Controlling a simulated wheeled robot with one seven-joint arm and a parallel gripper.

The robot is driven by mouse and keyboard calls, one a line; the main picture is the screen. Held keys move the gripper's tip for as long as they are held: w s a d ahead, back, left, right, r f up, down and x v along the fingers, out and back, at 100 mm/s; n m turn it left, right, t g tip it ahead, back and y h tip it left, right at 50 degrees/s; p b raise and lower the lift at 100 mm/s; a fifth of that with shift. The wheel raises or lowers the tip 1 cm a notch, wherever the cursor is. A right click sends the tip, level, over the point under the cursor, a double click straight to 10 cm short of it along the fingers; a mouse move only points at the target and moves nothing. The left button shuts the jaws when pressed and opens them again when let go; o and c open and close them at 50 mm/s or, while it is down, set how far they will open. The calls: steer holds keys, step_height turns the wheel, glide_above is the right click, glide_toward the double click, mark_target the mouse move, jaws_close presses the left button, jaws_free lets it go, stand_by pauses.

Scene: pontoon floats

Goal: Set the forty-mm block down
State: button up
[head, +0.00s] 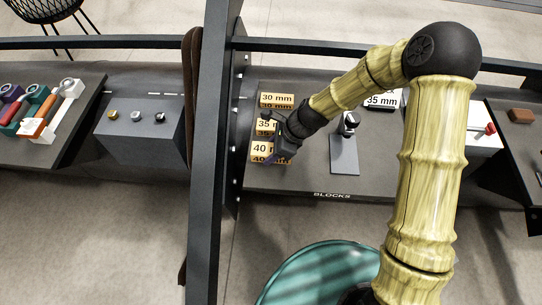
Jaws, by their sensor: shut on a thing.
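The forty-mm block (258,149) is yellow-orange with a "40" label and is at the lower left of the dark blocks bench (300,182). My gripper (273,155) is shut on it, at its right side, and hides part of the block and its label. I cannot tell whether the block touches the bench. Just behind it is the thirty-five-mm block (264,126), partly hidden by my gripper. Farther back is the thirty-mm block (277,98), fully labelled and clear of my gripper.
A dark post (208,150) stands close left of the blocks. Bare bench lies between the blocks and the plate.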

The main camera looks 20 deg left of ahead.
steer(key=shift+f, duration=1.85)
steer(key=shift+f, duration=0.1)
steer(key=o, duration=1)
steer(key=shift+o, duration=0.2)
steer(key=v, duration=1.2)
steer(key=shift+p, duration=0.4)
